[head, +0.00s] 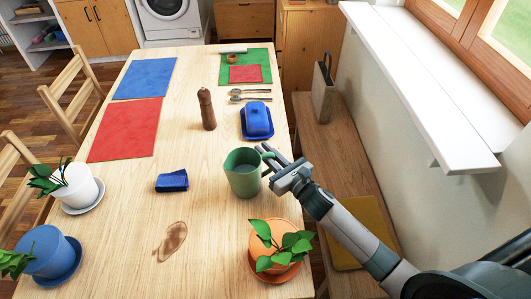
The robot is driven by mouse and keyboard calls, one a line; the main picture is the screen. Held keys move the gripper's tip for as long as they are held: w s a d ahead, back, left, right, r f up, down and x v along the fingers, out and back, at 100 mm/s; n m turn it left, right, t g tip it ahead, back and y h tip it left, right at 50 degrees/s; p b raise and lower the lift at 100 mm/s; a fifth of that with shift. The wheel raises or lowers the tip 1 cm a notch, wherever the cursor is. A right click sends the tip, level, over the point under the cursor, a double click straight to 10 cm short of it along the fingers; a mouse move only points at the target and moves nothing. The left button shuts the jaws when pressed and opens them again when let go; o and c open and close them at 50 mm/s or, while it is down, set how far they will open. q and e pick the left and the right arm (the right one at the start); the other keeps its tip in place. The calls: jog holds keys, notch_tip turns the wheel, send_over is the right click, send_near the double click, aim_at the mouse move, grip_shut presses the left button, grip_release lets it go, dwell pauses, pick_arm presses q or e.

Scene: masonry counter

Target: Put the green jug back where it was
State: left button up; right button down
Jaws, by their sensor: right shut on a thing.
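The green jug (243,174) stands upright at the right side of the wooden table, its handle facing right. I cannot tell whether its base touches the table. My right gripper (271,160) reaches in from the right and is shut on the jug at its handle. My left gripper is out of view.
A potted plant in an orange pot (272,243) stands just in front of the jug, and a blue butter dish (257,121) behind it.

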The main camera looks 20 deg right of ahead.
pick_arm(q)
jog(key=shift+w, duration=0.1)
pick_arm(e)
jog(key=c, duration=1.8)
grip_release()
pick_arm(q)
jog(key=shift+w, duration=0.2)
pick_arm(e)
jog(key=shift+o, duration=0.2)
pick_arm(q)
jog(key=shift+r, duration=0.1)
pick_arm(e)
jog(key=shift+r, duration=0.1)
